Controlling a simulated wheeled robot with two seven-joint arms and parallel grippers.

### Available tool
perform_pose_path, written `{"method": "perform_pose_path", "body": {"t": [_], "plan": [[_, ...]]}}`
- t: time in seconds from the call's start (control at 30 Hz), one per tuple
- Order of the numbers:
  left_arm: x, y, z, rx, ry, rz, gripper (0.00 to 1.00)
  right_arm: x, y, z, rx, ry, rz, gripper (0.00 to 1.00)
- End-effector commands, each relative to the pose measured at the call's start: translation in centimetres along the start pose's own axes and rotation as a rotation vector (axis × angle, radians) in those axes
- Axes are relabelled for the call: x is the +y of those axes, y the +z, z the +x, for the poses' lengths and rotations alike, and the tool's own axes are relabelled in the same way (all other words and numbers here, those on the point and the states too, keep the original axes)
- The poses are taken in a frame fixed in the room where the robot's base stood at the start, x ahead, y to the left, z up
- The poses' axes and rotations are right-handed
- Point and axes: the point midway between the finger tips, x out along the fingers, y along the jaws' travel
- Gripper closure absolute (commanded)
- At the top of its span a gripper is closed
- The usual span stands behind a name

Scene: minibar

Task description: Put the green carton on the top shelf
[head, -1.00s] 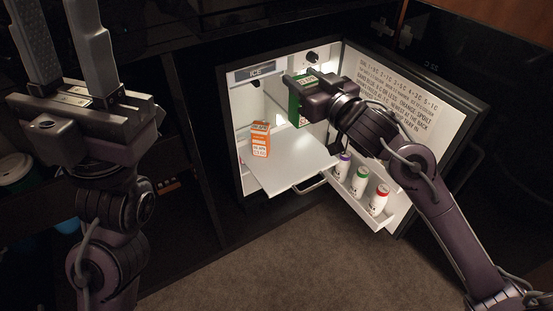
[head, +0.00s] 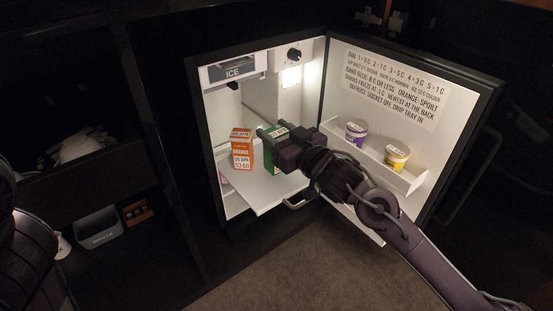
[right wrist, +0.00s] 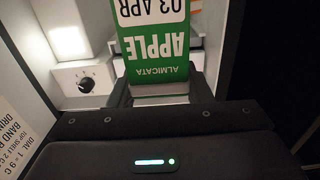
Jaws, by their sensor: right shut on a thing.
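The green carton (head: 271,158) is in the open fridge, just right of the orange carton and over or on the white top shelf (head: 262,192). My right gripper (head: 268,133) is shut on it, coming in from the right. I cannot tell whether its base touches the shelf, because the gripper hides part of it. In the right wrist view the green carton (right wrist: 155,45) shows an upside-down "APPLE 03 APR" label between the fingers. My left gripper is out of view.
The orange carton (head: 242,150) stands on the shelf's left side. An ice box (head: 232,72) and a dial (head: 294,54) are above. The open door (head: 400,100) at right holds a purple-labelled tub (head: 355,131) and a yellow tub (head: 396,157) in its bin.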

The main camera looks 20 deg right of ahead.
Motion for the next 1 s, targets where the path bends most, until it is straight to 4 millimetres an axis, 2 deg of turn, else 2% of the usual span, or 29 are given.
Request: {"method": "perform_pose_path", "body": {"t": [0.17, 0.3, 0.4, 0.77, 0.8, 0.93, 1.0], "plan": [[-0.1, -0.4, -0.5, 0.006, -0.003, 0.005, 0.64, 0.0, 1.3, 0.0, 0.003, 0.000, 0.000, 0.98], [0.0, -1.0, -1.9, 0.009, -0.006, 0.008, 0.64, 0.0, 3.7, 0.0, 0.002, 0.000, 0.001, 0.98], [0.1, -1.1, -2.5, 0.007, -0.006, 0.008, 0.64, 0.1, 4.7, 0.0, 0.002, 0.001, 0.000, 0.98], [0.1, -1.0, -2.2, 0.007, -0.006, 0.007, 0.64, 0.0, 4.8, 0.0, 0.003, 0.000, 0.000, 0.98], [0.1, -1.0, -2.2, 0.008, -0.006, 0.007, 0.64, 0.0, 4.8, 0.0, 0.001, 0.000, 0.000, 0.52], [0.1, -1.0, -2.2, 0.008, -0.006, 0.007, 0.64, 0.0, 4.8, 0.0, 0.001, 0.000, 0.000, 0.35], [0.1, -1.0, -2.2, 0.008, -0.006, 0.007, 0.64, 0.0, 4.8, 0.0, 0.001, 0.000, 0.000, 0.33]]}}
